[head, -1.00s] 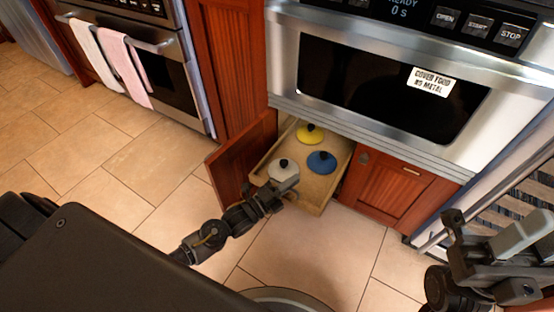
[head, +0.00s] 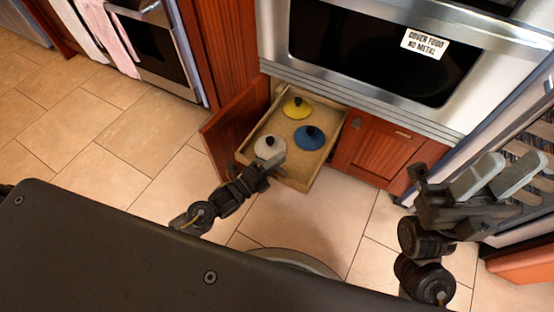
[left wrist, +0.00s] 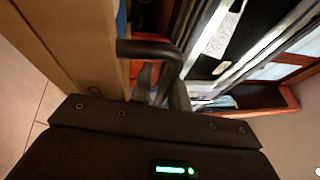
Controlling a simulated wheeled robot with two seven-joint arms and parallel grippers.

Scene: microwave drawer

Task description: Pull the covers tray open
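The covers tray (head: 303,183) is a light wooden pull-out under the microwave, sticking out of its cabinet. It holds a yellow cover (head: 297,107), a blue cover (head: 309,137) and a pale grey cover (head: 270,147). My left gripper (head: 273,163) is at the tray's front, by the pale cover. In the left wrist view, its grey fingers (left wrist: 160,85) are closed around a dark bar handle (left wrist: 148,47) beside the tray's wooden front (left wrist: 85,45); the grip is partly hidden. My right gripper (head: 518,162) is open and empty at the right, away from the tray.
A red-brown cabinet door (head: 235,122) stands open left of the tray. The microwave (head: 375,45) is above. A shut cabinet door (head: 375,150) is to the right. The tiled floor (head: 290,222) in front is clear.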

